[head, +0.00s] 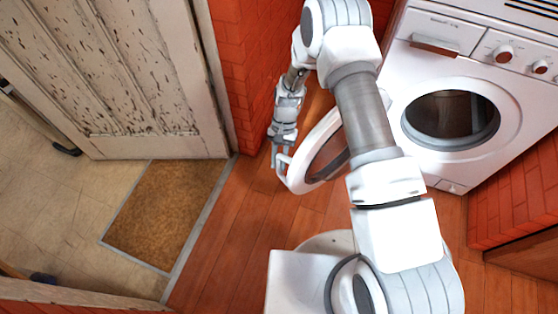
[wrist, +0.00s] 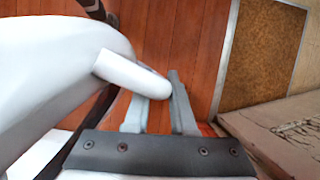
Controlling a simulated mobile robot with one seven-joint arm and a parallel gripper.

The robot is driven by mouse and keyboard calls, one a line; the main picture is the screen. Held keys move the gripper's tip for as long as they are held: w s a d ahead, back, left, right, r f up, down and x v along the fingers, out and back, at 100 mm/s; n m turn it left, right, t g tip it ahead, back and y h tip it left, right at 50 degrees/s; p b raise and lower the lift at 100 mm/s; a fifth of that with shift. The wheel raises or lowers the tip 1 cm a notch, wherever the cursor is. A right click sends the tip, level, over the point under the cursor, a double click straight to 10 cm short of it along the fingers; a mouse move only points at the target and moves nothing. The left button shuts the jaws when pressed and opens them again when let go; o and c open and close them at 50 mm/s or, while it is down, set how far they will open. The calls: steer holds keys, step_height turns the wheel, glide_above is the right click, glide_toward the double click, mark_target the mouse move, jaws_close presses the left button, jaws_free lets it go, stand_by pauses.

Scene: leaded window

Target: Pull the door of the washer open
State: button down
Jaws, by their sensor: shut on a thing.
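The white washer (head: 468,70) stands at the upper right in the head view, its round drum opening (head: 450,118) uncovered. Its round door (head: 330,156), a white ring with dark glass, stands swung out to the left of the opening, partly hidden behind my arm. My gripper (head: 279,160) is at the door's outer left edge, by the handle. In the wrist view my gripper (wrist: 160,95) has its fingers around the white door handle (wrist: 132,74), shut on it. The door's white rim (wrist: 60,75) fills the left of that view.
A red brick wall (head: 242,70) stands left of the washer, and another brick part (head: 520,190) to its right. A worn white door (head: 110,70) and a brown mat (head: 165,215) lie to the left. Wooden floor (head: 235,235) is clear beside the door.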

steer(key=shift+d, duration=0.1)
steer(key=c, duration=0.8)
jaws_free()
steer(key=shift+o, duration=0.2)
steer(key=shift+r, duration=0.1)
steer(key=p+v, duration=0.4)
steer(key=v, duration=1.3)
steer(key=shift+p, duration=0.35)
steer(key=shift+r, duration=0.2)
